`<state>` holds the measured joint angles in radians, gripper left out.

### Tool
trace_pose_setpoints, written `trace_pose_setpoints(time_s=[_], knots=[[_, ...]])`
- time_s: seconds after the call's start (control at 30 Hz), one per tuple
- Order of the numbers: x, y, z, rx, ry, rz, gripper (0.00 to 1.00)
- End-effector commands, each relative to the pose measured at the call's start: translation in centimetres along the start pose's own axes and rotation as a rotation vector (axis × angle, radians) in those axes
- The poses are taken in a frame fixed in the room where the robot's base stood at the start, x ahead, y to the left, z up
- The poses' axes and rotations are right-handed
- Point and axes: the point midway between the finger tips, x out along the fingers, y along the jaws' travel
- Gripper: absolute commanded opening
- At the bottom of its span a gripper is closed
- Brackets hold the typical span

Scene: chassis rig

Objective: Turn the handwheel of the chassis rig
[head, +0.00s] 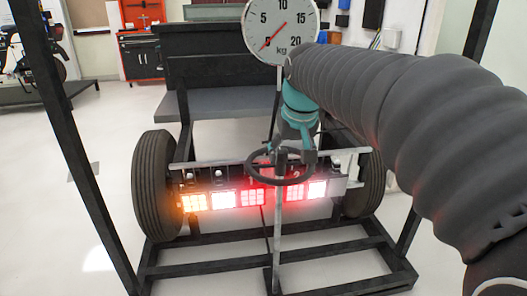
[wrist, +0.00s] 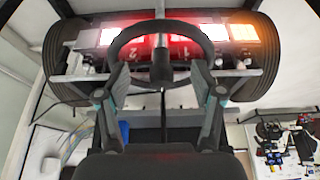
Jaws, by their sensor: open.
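The dark handwheel (head: 262,180) stands at the middle of the chassis rig, in front of the row of lamps. In the wrist view its ring (wrist: 160,24) arches across the top, with the hub and shaft at the centre. My gripper (head: 296,156) is at the handwheel, over its right and rear part in the head view. In the wrist view my gripper (wrist: 163,75) is open, one finger on each side of the hub, fingertips close to the lower sides of the ring. I cannot tell whether they touch it. Part of the ring is hidden by the fingers.
Lit orange, white and red lamps (head: 238,199) run across the rig between two tyres (head: 157,185). A dial gauge (head: 281,27) stands above the handwheel. Black frame posts (head: 80,150) rise at the sides. A low frame (head: 200,271) lies on the floor. Open floor (head: 50,220) is at left.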

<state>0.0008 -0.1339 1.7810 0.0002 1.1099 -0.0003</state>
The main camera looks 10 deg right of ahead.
Motion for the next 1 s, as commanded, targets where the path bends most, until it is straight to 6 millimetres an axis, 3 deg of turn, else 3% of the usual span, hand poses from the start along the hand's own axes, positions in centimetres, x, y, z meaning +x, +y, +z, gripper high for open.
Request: trace_pose_setpoints(time_s=[0.1,0.2,0.3,0.4,0.67,1.0], knots=[[-1.1,0.0,-4.0,0.000,0.010,0.000,0.67],[-3.3,0.0,-6.2,0.000,0.026,0.000,0.67],[-5.8,0.0,-7.1,0.000,0.044,0.000,0.67],[-6.7,0.0,-6.8,0.000,0.026,0.000,0.67],[-4.2,0.0,-6.2,-0.001,0.005,0.000,0.67],[2.2,0.0,-6.2,-0.001,0.005,0.000,0.67]])
